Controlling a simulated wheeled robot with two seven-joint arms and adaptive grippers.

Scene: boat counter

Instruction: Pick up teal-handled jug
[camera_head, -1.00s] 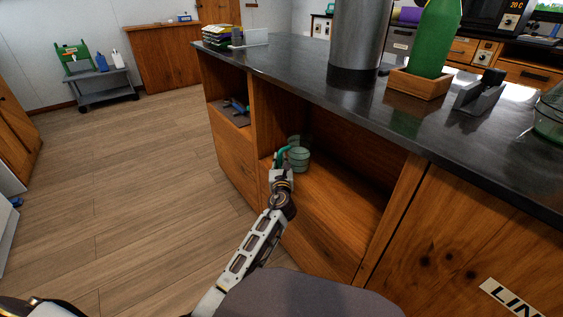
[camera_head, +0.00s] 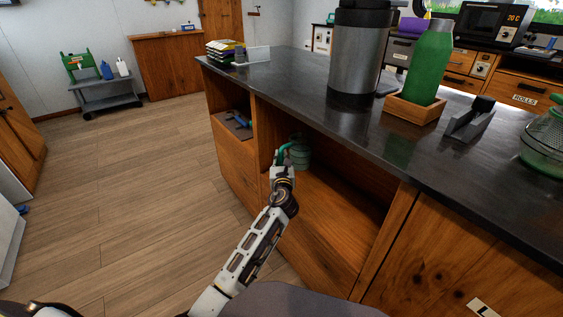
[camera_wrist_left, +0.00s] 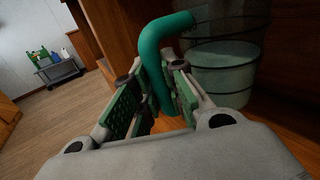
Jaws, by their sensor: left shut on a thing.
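The teal-handled jug (camera_head: 300,153) is a clear, greenish vessel in the open lower shelf of the wooden counter. Its teal handle (camera_head: 284,151) faces left, toward my left gripper (camera_head: 280,160). In the left wrist view the handle (camera_wrist_left: 158,52) runs down between the green-padded fingers of the left gripper (camera_wrist_left: 158,95), which are shut on it. The jug's clear body (camera_wrist_left: 225,62) stands to the right of the fingers. I cannot tell whether its base touches the shelf. My right gripper is not in view.
The shelf's wooden divider and side walls are close around the jug. On the dark countertop (camera_head: 290,85) stand a steel flask (camera_head: 357,55), a green bottle (camera_head: 430,65) in a wooden tray, and a glass vessel (camera_head: 545,145). The wooden floor (camera_head: 120,190) at left is clear.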

